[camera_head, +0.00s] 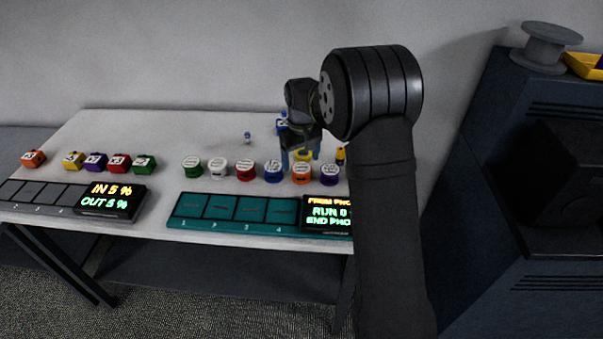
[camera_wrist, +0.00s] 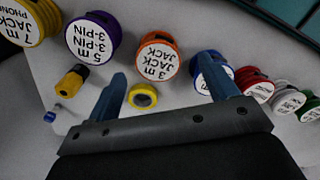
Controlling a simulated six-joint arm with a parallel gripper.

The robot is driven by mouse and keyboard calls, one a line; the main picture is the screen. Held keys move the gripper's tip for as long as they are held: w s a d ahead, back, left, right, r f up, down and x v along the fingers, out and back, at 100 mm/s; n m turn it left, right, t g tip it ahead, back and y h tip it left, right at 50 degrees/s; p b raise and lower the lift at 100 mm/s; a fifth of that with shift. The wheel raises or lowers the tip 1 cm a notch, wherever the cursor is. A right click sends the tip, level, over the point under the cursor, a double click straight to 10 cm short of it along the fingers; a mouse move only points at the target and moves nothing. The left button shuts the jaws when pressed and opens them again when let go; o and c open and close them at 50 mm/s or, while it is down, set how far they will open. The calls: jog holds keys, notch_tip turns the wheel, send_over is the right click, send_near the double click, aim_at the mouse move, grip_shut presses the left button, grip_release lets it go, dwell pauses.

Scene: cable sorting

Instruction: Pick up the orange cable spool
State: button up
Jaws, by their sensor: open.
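The orange cable spool (camera_head: 301,176) stands in the row of spools on the table, between a blue one and a purple one. In the wrist view the orange spool (camera_wrist: 168,42) has a white top label reading "3 m JACK". My gripper (camera_head: 300,158) is open, its blue fingers just behind the spool in the head view. In the wrist view my gripper (camera_wrist: 163,70) has its fingertips apart, with the spool beyond and between them, not held. Whether a finger touches it, I cannot tell.
A yellow ring (camera_wrist: 143,96) lies between my fingers, behind the spool. A purple spool (camera_wrist: 93,36) and a blue spool (camera_wrist: 206,75) flank the orange one closely. A teal tray (camera_head: 235,208) with numbered slots and a lit display (camera_head: 327,213) lie in front. Several labelled cubes stand left.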

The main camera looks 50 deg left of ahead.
aim_at(302, 168)
notch_tip(302, 168, down, 5)
jog(key=shift+w+d, duration=0.1)
jog(key=shift+w, duration=0.05)
jog(key=c, duration=1.1)
jog(key=shift+r, duration=0.1)
